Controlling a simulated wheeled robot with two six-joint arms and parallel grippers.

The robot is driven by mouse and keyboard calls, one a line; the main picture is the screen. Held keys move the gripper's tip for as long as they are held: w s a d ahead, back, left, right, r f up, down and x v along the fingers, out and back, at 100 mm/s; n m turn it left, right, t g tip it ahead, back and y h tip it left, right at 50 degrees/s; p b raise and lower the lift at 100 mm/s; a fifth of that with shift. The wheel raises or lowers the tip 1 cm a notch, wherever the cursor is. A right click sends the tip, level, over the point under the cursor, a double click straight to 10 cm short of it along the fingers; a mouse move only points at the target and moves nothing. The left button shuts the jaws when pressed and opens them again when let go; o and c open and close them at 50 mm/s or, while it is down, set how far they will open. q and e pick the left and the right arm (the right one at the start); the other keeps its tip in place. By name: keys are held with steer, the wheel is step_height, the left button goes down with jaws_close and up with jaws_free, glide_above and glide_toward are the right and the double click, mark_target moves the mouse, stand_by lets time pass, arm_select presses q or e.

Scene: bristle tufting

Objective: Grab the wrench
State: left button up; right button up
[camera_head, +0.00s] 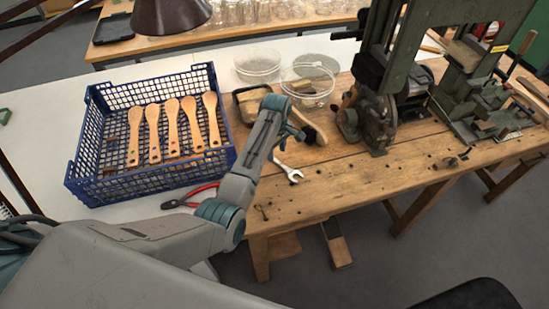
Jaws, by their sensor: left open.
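The wrench (288,171) is silver and lies on the wooden workbench (330,194) near its left end. Its open jaw points toward the bench's front edge, and its other end lies close to my arm. My left gripper (291,139) is above the bench, just beyond the wrench in the picture, and apart from it. It is open, small and dark in the view, and partly hidden by my own wrist. I see nothing held in it. My right gripper is not in view.
A blue crate (83,172) with several wooden brush handles stands left of my arm. Red-handled pliers (190,198) lie before it. The bench front right is mostly clear.

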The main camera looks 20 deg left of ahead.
mark_target(276, 159)
arm_select(q)
step_height(276, 159, down, 2)
steer(key=shift+s+a+f, duration=0.1)
steer(key=shift+s+f, duration=0.05)
steer(key=shift+f, duration=0.45)
jaws_close()
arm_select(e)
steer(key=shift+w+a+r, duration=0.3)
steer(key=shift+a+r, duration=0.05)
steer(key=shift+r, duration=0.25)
